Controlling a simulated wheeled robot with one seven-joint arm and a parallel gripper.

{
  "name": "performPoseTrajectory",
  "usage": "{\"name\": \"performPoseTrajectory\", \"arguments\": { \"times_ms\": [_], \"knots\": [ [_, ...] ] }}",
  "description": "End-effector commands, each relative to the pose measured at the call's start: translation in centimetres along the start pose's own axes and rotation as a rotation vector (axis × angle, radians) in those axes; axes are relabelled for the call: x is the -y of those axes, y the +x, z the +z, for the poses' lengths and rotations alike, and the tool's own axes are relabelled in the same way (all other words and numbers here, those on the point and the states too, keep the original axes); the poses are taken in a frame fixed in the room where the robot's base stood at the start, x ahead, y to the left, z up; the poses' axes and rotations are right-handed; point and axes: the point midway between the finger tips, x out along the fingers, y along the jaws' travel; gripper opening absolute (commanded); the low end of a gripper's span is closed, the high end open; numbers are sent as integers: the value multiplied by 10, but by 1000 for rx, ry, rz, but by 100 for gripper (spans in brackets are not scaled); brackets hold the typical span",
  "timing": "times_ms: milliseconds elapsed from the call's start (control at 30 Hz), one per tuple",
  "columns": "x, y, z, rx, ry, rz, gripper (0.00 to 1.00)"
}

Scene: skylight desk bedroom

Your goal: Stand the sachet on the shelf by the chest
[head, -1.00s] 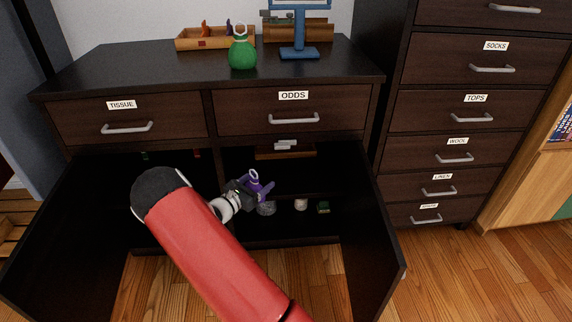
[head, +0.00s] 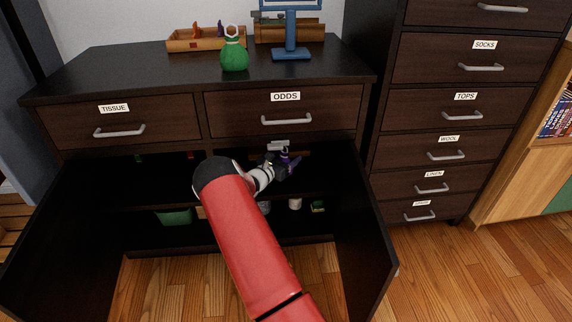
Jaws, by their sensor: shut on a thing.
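A purple sachet (head: 289,158) is in my gripper (head: 283,164), inside the open cabinet under the ODDS drawer. My gripper is small in view and partly hidden by my red arm, but it looks closed on the sachet. The sachet is held above the dark inner shelf (head: 340,190), in the upper compartment. The tall dark chest of drawers (head: 432,130) stands to the right of the cabinet.
A grey item (head: 278,146) lies at the back of the upper compartment. Below stand a white jar (head: 295,203), a small green item (head: 317,207) and a green box (head: 173,216). The right door (head: 368,235) stands open. A wooden tray (head: 205,41) and blue stand (head: 291,38) are on top.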

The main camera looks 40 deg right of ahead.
Motion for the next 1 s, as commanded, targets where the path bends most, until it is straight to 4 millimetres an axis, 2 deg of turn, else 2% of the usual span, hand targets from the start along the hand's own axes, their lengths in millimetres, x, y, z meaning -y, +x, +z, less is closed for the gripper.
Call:
{"name": "performPoseTrajectory", "arguments": {
  "times_ms": [33,167,500,533,667,1000],
  "knots": [
    [0,-2,-13,-6,-5,1,41],
    [0,-2,-31,-5,-4,2,41],
    [0,-3,-36,-4,-2,2,41],
    [0,-3,-35,-4,-2,2,70],
    [0,-3,-34,-4,-2,2,87],
    [0,-3,-32,-4,-1,1,89]
  ]
}}
